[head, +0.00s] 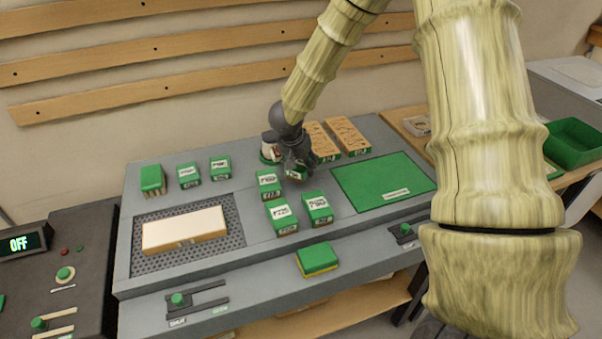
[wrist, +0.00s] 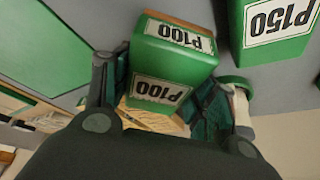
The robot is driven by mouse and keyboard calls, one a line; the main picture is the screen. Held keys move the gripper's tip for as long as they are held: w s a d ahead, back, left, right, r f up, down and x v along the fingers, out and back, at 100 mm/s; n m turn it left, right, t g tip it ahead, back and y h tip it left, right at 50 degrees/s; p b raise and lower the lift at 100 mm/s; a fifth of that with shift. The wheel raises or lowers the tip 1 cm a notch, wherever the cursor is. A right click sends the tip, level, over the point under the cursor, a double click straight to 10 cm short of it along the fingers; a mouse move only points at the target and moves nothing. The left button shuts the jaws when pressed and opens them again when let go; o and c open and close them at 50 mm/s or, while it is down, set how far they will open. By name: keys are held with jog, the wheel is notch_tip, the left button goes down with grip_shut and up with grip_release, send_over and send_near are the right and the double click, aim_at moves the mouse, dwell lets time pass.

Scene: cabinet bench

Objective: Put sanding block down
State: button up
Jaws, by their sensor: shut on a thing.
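My gripper (head: 297,168) is over the back middle of the grey bench. It is shut on a green sanding block (wrist: 172,72) with white P100 labels, which shows between the fingers in the wrist view. In the head view the held block is small and partly hidden by the gripper; I cannot tell if it touches the bench. Another green block labelled P150 (wrist: 275,30) is close by in the wrist view. Several similar labelled blocks stand on the bench, among them one in front of the gripper (head: 268,184) and a front pair (head: 281,217).
A green mat (head: 365,190) lies right of the gripper. Two wooden pieces (head: 348,137) are behind it. A pale wooden block (head: 184,230) rests on a perforated plate (head: 150,262). A green-and-yellow sponge (head: 317,259) is at the front. Some grey bench surface between the blocks is bare.

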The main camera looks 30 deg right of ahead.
jog(key=shift+f, duration=1.95)
jog(key=shift+r, duration=0.1)
jog(key=shift+s+a+f, duration=0.1)
jog(key=shift+s+f, duration=0.1)
jog(key=shift+f, duration=0.2)
jog(key=o, duration=0.9)
jog(key=shift+o, duration=1.2)
jog(key=shift+w+f, duration=0.1)
jog(key=shift+f, duration=0.15)
jog(key=shift+r, duration=0.25)
